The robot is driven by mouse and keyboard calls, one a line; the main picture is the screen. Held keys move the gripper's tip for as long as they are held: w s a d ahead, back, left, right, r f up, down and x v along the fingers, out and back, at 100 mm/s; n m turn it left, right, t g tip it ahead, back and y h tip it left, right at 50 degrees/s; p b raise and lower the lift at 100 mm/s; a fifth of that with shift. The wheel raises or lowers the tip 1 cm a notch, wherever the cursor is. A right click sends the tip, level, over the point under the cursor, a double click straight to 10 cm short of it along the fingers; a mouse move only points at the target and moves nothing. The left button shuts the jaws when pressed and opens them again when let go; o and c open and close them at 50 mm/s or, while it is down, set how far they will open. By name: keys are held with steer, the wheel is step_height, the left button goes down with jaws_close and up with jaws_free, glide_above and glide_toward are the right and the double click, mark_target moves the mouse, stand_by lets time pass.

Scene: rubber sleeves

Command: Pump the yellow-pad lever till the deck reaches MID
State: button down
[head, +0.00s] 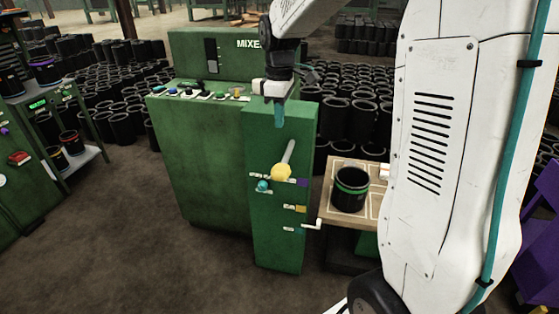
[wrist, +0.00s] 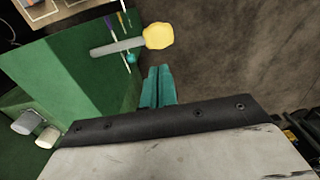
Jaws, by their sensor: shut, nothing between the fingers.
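The lever is a grey rod with a yellow pad (head: 281,172) on the front of a green post (head: 262,225). The yellow pad also shows in the wrist view (wrist: 159,36), ahead of the fingertips. My gripper (head: 279,122) has its teal fingers together, pointing down above the pad and apart from it; the fingers show in the wrist view (wrist: 157,72) with nothing between them. The deck (head: 330,213) is a wooden top right of the post, carrying a black sleeve with a green band (head: 351,188). A white pointer (head: 312,225) at the deck's edge is near the lowest post label.
A teal knob (head: 264,185) sits left of the pad. Purple (head: 302,182) and yellow (head: 301,209) marks are on the post; their lettering is unreadable. The green mixer cabinet (head: 205,150) stands behind left. Many black sleeves fill the background. Floor in front is clear.

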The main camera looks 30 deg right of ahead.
mark_target(280, 169)
step_height(280, 169, down, 14)
steer(key=shift+f, duration=0.1)
stand_by(0.7)
